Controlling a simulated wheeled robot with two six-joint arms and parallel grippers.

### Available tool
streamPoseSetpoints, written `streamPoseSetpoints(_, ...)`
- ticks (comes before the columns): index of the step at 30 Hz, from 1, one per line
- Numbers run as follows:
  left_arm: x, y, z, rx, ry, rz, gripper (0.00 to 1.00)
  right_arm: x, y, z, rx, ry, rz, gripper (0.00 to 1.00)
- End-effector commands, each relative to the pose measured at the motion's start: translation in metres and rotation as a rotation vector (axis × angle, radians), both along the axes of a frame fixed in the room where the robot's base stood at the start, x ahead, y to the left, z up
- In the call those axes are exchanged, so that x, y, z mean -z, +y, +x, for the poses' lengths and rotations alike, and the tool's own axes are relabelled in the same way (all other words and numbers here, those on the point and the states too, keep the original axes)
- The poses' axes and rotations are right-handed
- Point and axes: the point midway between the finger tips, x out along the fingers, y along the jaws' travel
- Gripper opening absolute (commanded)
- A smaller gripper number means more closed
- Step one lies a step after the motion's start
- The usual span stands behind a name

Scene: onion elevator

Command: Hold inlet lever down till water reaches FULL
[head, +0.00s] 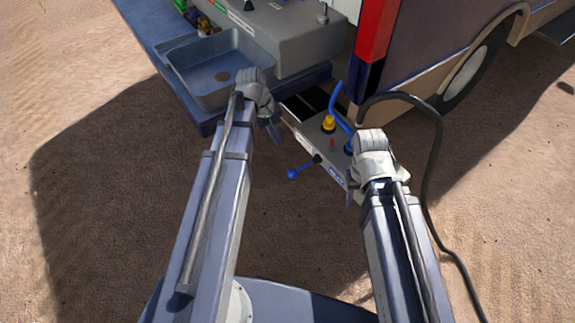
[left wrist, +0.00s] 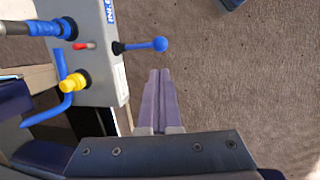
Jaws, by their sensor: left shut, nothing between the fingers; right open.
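The inlet lever is a blue rod with a ball end (head: 293,174), sticking out from the side of a grey control panel (head: 309,131) low beside the vehicle. In the left wrist view the lever (left wrist: 145,45) points out from the panel (left wrist: 95,60) over the sand. My left gripper (head: 275,134) is shut and empty, above and to the left of the lever. In the left wrist view its fingertips (left wrist: 160,72) appear just below the ball, apart from it. My right gripper (head: 352,195) is open, to the right of the lever, partly hidden by its own arm. No water level or FULL mark is readable.
The panel carries a yellow fitting (head: 328,123), a small red switch (head: 332,143) and a blue pipe (head: 337,100). A black hose (head: 438,150) loops at the right. A grey sink (head: 213,68) stands at upper left. Open sand (head: 80,230) lies around.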

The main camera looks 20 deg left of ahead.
Motion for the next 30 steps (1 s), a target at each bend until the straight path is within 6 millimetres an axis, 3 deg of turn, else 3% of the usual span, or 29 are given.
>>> streamPoseSetpoints(8, 0.003, -0.001, 0.000, 0.002, 0.000, 0.001, 0.00, 0.003, 0.000, 0.000, 0.000, 0.000, 0.000, 0.50)
streamPoseSetpoints(14, 0.017, -0.004, 0.000, 0.003, 0.000, 0.001, 0.00, 0.017, 0.000, 0.000, 0.000, 0.000, 0.000, 0.50)
streamPoseSetpoints(30, 0.090, -0.024, 0.002, 0.004, 0.000, 0.001, 0.00, 0.090, 0.000, 0.000, -0.001, 0.000, 0.000, 0.50)
